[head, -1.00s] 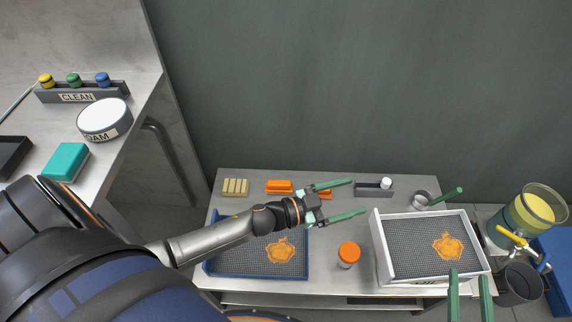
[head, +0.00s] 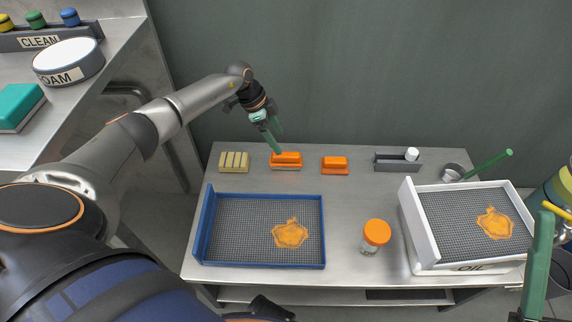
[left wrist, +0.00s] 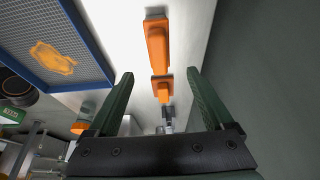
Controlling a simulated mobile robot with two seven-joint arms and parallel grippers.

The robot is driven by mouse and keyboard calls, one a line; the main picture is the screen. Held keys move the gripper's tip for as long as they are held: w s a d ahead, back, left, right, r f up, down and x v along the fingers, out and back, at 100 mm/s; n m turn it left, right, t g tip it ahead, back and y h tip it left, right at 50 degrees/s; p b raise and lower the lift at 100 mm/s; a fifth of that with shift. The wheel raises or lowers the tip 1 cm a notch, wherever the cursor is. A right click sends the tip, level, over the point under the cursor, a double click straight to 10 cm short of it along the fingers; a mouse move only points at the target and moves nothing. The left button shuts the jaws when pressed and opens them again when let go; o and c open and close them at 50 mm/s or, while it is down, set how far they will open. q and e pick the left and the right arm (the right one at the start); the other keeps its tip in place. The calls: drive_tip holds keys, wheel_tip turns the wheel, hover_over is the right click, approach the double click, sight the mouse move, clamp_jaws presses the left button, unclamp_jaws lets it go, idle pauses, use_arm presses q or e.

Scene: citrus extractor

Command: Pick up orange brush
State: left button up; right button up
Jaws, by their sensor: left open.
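Two orange brush-like pieces stand at the back of the steel table: a larger one (head: 286,158) with a pale base, and a smaller one (head: 335,163) to its right. The left wrist view shows both, the larger (left wrist: 157,45) and the smaller (left wrist: 161,88), in line between or beyond my fingers. My left gripper (head: 275,140) points down just above and behind the larger piece; its green fingers (left wrist: 160,73) are open and empty. In the head view a fingertip overlaps the larger piece; I cannot tell if they touch. My right gripper shows only a green finger (head: 538,262) at lower right.
A yellow sponge-like block (head: 233,162) lies left of the brushes. A blue-rimmed mesh tray (head: 210,225) and a white one (head: 412,225) hold orange residue. An orange-capped jar (head: 376,238) stands between. A grey holder (head: 396,165) sits at the back right.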

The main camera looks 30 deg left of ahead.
sight(285, 154)
use_arm(q)
drive_tip(key=b+x, duration=0.1)
drive_tip(key=x, duration=0.2)
drive_tip(key=shift+f, duration=0.15)
drive_tip(key=b+x, duration=0.3)
drive_tip(key=x, duration=0.2)
drive_tip(key=shift+s+a+f, duration=0.1)
drive_tip(key=shift+f, duration=0.15)
drive_tip(key=shift+r, duration=0.1)
use_arm(e)
drive_tip(key=shift+m, duration=0.4)
drive_tip(key=f, duration=0.5)
drive_tip(key=shift+w+a+f, duration=0.1)
drive_tip(key=shift+w+a, duration=0.05)
drive_tip(key=shift+a, duration=0.1)
use_arm(q)
clamp_jaws()
